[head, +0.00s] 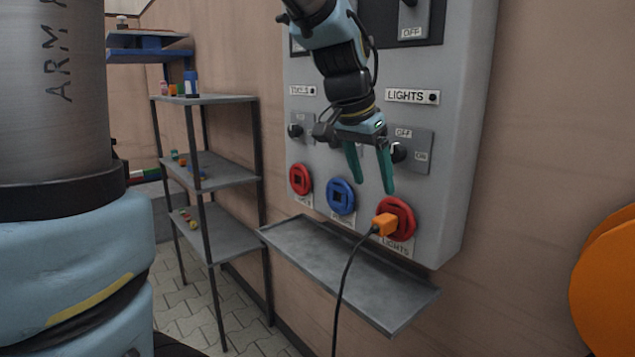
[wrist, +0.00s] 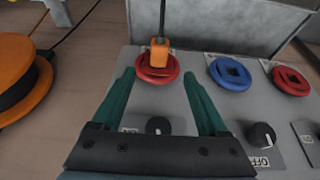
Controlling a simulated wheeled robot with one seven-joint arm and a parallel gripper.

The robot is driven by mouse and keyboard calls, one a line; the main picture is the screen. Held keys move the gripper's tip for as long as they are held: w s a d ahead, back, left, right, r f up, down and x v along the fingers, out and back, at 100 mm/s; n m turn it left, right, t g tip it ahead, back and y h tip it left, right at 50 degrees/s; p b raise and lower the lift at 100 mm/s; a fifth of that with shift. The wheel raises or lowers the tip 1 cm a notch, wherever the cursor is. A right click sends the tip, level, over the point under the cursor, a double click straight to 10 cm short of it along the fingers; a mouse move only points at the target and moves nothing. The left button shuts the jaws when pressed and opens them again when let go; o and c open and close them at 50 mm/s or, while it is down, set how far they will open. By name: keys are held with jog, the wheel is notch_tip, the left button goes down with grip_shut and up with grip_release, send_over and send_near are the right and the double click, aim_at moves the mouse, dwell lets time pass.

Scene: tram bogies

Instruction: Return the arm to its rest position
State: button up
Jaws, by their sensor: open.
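My gripper (head: 374,184) hangs in front of the grey control panel (head: 455,150), with its two green fingers pointing down. The fingers are apart with nothing between them. In the wrist view, my gripper (wrist: 158,80) is open, and the orange plug (wrist: 159,52) sits in the red socket (wrist: 157,76) beyond the fingertips. In the head view, the orange plug (head: 384,224) is at the red lights socket (head: 402,217), just below the fingers and apart from them. A black cable (head: 345,275) hangs from the plug.
A blue socket (head: 341,196) and another red socket (head: 300,179) are to the left on the panel. Rotary switches, including the lights switch (head: 399,152), are near my gripper. A grey tray (head: 350,275) juts out below. Shelves (head: 222,174) stand left; an orange reel (head: 605,285) is right.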

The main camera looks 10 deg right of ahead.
jog(key=s+a+f+n+y, duration=0.1)
jog(key=a+f+n, duration=0.4)
jog(key=a, duration=0.8)
jog(key=s+a+f+n+y, duration=0.1)
jog(key=a+f+n+y, duration=0.1)
jog(key=a+f+n, duration=0.4)
jog(key=a+f, duration=0.5)
jog(key=a, duration=0.3)
jog(key=shift+s+a+f+g+y, duration=0.15)
jog(key=shift+s+f+g+y, duration=0.05)
jog(key=shift+s+g+y, duration=0.1)
jog(key=shift+w, duration=0.1)
dwell(0.6)
